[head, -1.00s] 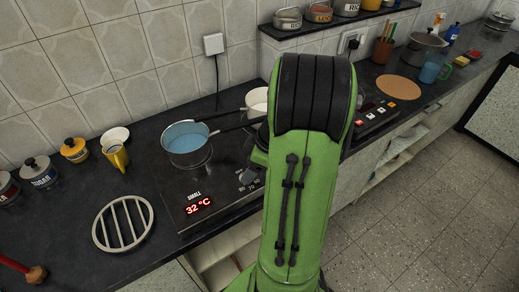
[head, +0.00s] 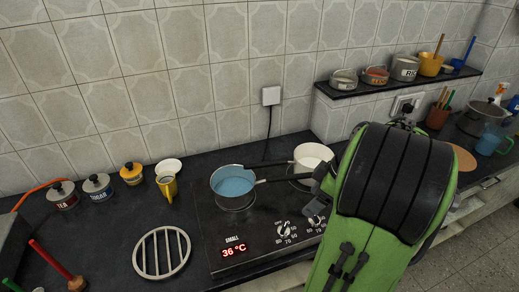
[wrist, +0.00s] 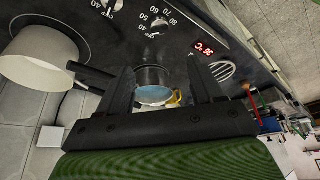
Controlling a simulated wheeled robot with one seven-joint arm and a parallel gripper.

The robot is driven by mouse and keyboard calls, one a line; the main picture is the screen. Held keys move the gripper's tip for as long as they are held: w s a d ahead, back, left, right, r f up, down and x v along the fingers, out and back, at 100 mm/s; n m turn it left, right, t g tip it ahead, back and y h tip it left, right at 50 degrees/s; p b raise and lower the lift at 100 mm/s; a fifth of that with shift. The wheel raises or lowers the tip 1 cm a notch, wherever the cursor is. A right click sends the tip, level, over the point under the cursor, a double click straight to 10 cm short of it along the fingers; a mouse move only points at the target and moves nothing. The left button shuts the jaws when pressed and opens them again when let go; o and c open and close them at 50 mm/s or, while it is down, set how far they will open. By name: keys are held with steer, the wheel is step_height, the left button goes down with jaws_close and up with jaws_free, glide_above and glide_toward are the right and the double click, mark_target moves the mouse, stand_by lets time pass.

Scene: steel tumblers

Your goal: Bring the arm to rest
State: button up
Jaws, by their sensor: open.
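My green arm with black joint covers fills the right of the head view and hides much of the counter there. My gripper (wrist: 158,95) shows in the wrist view with two dark fingers apart and nothing between them. In the head view the gripper is mostly hidden behind the arm. Beyond the fingers in the wrist view is a small steel pan (wrist: 152,80). In the head view this pan (head: 234,184) holds blue liquid and stands on the hob (head: 222,245), whose red display reads 36 °C.
A white pan (head: 312,157) stands at the back of the hob, close to my arm. A shelf (head: 400,84) with tins runs along the wall behind.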

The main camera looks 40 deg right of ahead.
steer(key=w+a+r+m+h, duration=0.1)
steer(key=a+r, duration=0.2)
steer(key=a, duration=0.5)
steer(key=w+a+r+m, duration=0.1)
steer(key=a+r, duration=0.2)
steer(key=a, duration=0.4)
steer(key=s+a+m+t+h+p, duration=0.1)
steer(key=s+a+m, duration=0.2)
steer(key=s+a, duration=0.4)
steer(key=shift+s+a+r+m+t, duration=0.3)
steer(key=shift+a+r+m, duration=0.1)
steer(key=shift+a, duration=0.5)
